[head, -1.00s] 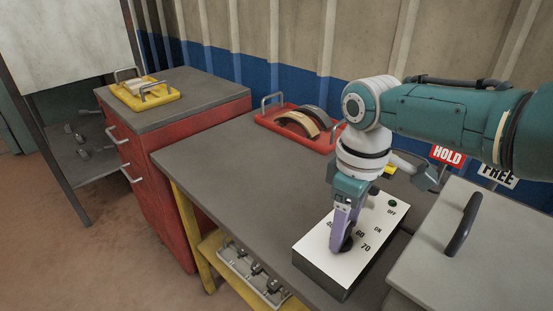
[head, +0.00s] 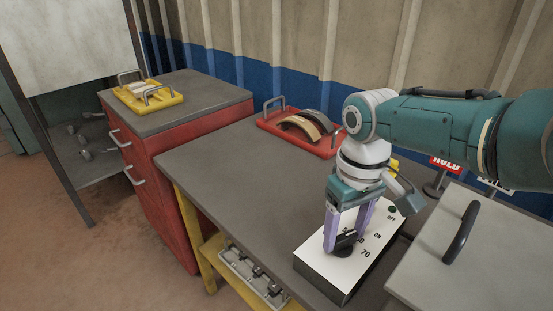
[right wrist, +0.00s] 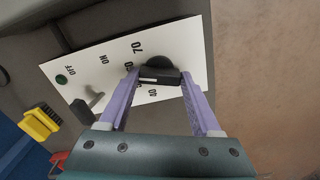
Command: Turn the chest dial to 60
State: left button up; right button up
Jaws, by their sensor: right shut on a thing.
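The chest dial is a black knob (right wrist: 165,66) on a white-topped control box (head: 322,265). My right gripper (head: 346,240) is turned down over it. In the right wrist view its two purple fingertips (right wrist: 159,75) are shut on the knob's dark bar, one on each side. Printed numbers surround the dial; 70 (head: 366,253) is clear, while the others are partly covered by the fingers. Which number the dial points at I cannot tell. The chest (head: 420,270) is a grey lidded box with a dark handle, right of the control box. My left gripper is not in view.
The control box also has a green lamp (right wrist: 61,79), OFF and ON labels and a small lever (right wrist: 95,98). A red tray (head: 275,124) with brake shoes stands behind. A yellow tray (head: 174,100) sits on the red cabinet. The bench's left part (head: 225,165) is clear.

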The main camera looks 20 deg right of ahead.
aim_at(344, 236)
jog(key=o, duration=1.4)
notch_tip(344, 236, up, 10)
jog(key=p, duration=0.5)
jog(key=shift+f, duration=0.1)
